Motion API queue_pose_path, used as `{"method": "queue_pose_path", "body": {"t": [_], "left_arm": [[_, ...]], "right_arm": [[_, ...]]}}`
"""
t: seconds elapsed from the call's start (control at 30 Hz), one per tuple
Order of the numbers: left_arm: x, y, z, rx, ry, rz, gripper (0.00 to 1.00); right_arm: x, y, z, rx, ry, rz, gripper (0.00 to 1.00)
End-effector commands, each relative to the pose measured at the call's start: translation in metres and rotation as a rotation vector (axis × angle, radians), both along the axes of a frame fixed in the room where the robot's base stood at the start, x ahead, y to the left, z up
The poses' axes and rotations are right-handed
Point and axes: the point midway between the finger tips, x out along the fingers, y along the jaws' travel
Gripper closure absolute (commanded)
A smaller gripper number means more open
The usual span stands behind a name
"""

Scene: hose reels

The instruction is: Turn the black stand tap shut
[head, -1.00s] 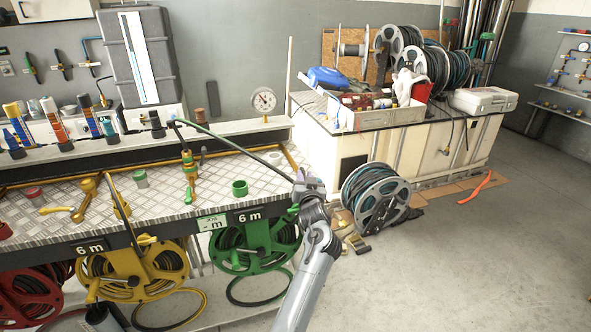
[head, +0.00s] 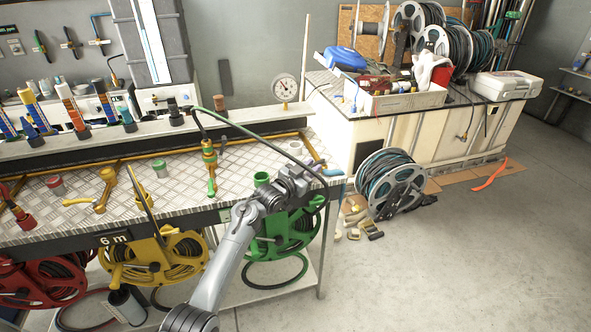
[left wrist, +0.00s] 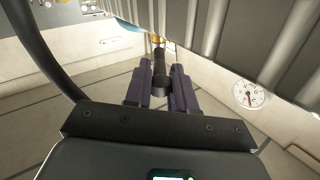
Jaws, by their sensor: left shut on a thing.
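My left gripper (head: 303,174) is at the front right corner of the bench, right of the green cup. In the left wrist view its two dark fingers are shut on a slim black part (left wrist: 158,78), which I take to be the handle of the black stand tap. A bit of yellow and a blue piece show just beyond it there. In the head view my gripper hides most of this tap. A blue-ended piece (head: 332,172) shows just right of the gripper. My right gripper is not in view.
A brass tap with a green collar (head: 209,160) and a yellow tap (head: 103,192) stand further left on the bench (head: 130,182). A dark hose arches to the gripper. Hose reels hang below.

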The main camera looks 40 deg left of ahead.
Motion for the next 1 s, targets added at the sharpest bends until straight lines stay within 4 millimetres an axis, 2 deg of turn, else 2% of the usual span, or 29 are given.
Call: {"method": "queue_pose_path", "body": {"t": [0.2,0.67,0.7,0.77,1.0], "left_arm": [[0.0051,-0.0052,-0.0009,0.001,0.001,-0.061,1.00],[0.0062,-0.0076,-0.0003,0.002,0.000,-0.074,1.00],[0.0061,-0.0077,-0.0002,0.002,0.000,-0.074,0.70],[0.0061,-0.0077,-0.0002,0.002,0.000,-0.074,0.60],[0.0061,-0.0072,0.0001,0.002,-0.001,-0.074,0.59]], "right_arm": [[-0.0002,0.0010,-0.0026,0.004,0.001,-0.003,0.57],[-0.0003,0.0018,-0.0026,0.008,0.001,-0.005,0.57],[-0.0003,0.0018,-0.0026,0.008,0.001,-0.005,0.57],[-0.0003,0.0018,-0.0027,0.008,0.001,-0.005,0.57],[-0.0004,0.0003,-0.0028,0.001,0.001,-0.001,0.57]]}}
